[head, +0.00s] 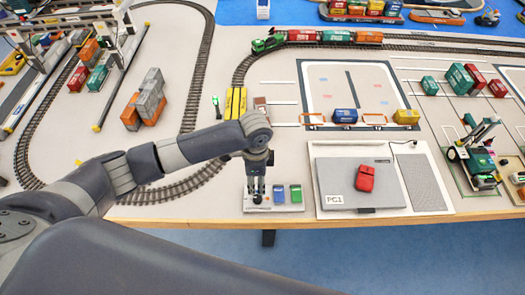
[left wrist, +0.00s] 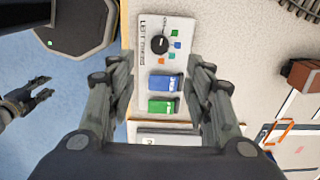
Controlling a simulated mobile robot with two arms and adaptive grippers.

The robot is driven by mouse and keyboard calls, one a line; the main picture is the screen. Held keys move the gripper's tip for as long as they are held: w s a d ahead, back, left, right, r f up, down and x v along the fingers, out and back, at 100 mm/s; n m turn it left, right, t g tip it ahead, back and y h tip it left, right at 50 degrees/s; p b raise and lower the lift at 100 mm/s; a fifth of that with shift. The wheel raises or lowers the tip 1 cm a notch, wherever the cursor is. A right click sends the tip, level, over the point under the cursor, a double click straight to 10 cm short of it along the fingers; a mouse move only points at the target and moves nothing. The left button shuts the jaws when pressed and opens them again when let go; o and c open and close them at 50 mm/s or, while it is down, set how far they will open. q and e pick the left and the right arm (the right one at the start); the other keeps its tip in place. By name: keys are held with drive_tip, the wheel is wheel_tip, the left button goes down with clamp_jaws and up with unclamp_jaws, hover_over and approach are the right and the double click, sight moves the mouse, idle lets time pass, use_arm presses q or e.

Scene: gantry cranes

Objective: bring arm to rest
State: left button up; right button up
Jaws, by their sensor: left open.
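My left gripper (head: 256,192) is open and empty, pointing down over the left part of a small white control panel (head: 290,208) at the table's front edge. In the left wrist view its two fingers (left wrist: 162,90) stand wide apart, one on each side of the panel (left wrist: 150,55). The panel carries a black knob (left wrist: 160,44), a blue switch (left wrist: 165,83) and a green switch (left wrist: 162,106). I cannot tell how close the fingertips are to the panel. My right gripper (left wrist: 38,92) shows at the left of the wrist view, its fingers apart over the blue floor.
A grey pad marked PG1 (head: 335,198) with a red block (head: 365,177) lies right of the panel. Rail track (head: 198,80) loops at left, near a gantry crane (head: 75,18). Blue floor (head: 400,250) is clear in front.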

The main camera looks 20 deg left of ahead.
use_arm(q)
drive_tip(key=s+d+r+n+t+h, duration=0.2)
drive_tip(key=s+d+n+h, duration=0.15)
drive_tip(key=s+d, duration=0.5)
drive_tip(key=s+a+r+n+t+y, duration=0.1)
drive_tip(key=s+a+n+y, duration=0.1)
drive_tip(key=s+a+n, duration=0.45)
drive_tip(key=s+a+r+n+t+y, duration=0.1)
drive_tip(key=s+a+n, duration=0.25)
drive_tip(key=a, duration=0.55)
wheel_tip(320, 180, down, 30)
drive_tip(key=s+g+b, duration=0.2)
drive_tip(key=b, duration=0.4)
drive_tip(key=s+a+f+b, duration=0.1)
drive_tip(key=s+f+b, duration=0.1)
drive_tip(key=s+f, duration=0.6)
drive_tip(key=s+a+f+m+g+b, duration=0.1)
drive_tip(key=s+a+f+b, duration=0.1)
drive_tip(key=s+f, duration=0.7)
wheel_tip(320, 180, down, 6)
drive_tip(key=shift+r+b, duration=0.25)
drive_tip(key=shift+b, duration=0.3)
